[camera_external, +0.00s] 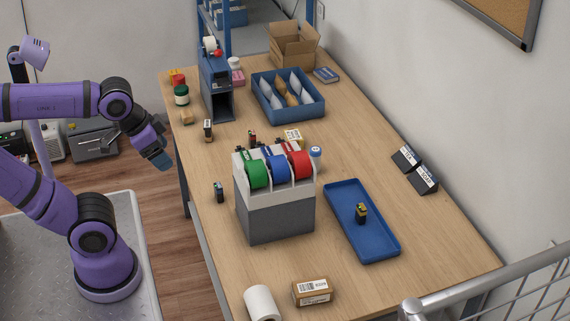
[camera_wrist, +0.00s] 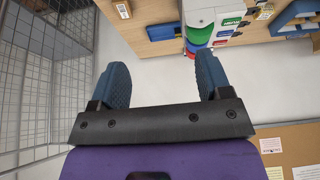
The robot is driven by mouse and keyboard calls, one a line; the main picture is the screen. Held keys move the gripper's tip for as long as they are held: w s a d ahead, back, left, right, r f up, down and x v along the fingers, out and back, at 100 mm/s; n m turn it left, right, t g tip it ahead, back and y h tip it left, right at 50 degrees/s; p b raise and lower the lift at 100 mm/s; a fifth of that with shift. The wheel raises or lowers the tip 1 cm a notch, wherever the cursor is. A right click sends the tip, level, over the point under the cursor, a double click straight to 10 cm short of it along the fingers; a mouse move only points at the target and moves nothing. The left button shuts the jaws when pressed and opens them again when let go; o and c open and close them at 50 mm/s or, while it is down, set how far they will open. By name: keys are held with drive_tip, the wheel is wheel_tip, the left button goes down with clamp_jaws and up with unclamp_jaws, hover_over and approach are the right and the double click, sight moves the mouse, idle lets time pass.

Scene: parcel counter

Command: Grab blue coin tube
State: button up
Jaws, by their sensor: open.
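A small round piece with a blue top and white side (camera_external: 316,152) stands on the counter just behind the red roll of the tape dispenser; it may be the blue coin tube, but it is too small to be sure. A small black block with a bluish face (camera_external: 219,192) stands left of the dispenser. My gripper (camera_external: 161,160) hangs off the counter's left edge, apart from everything. In the wrist view my gripper (camera_wrist: 163,82) has its two blue fingers wide apart with nothing between them. No coin tube is clearly recognisable in the wrist view.
The grey dispenser (camera_external: 275,215) with green, blue and red rolls stands mid-counter. A blue tray (camera_external: 345,225) holds a small black-and-yellow block. A blue bin (camera_external: 290,113) of envelopes, a cardboard box (camera_external: 293,47), a white roll (camera_external: 262,304) and a small carton (camera_external: 312,291) stand around.

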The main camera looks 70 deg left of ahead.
drive_tip(key=w+a+r+n, duration=0.1)
drive_tip(key=w+a, duration=0.1)
drive_tip(key=w, duration=0.6)
drive_tip(key=w+a+r, duration=0.1)
drive_tip(key=w+a, duration=0.2)
drive_tip(key=w, duration=0.5)
drive_tip(key=n+g+y, duration=0.1)
drive_tip(key=n+y, duration=0.1)
drive_tip(key=n, duration=0.1)
hover_over(315, 149)
drive_tip(key=s+a, duration=0.2)
drive_tip(key=s, duration=0.1)
wheel_tip(315, 149, down, 30)
drive_tip(key=f, duration=0.1)
drive_tip(key=shift+w+d+f, duration=0.25)
drive_tip(key=shift+d+f, duration=0.1)
drive_tip(key=shift+d, duration=0.2)
drive_tip(key=shift+w+d+f, duration=0.2)
drive_tip(key=shift+d+f, duration=0.15)
drive_tip(key=shift+d, duration=0.15)
drive_tip(key=shift+w+d+f+h, duration=0.1)
drive_tip(key=shift+d+f+h, duration=0.05)
drive_tip(key=shift+f+h, duration=0.15)
drive_tip(key=shift+x, duration=3.5)
drive_tip(key=shift+w, duration=0.15)
drive_tip(key=shift+c, duration=0.2)
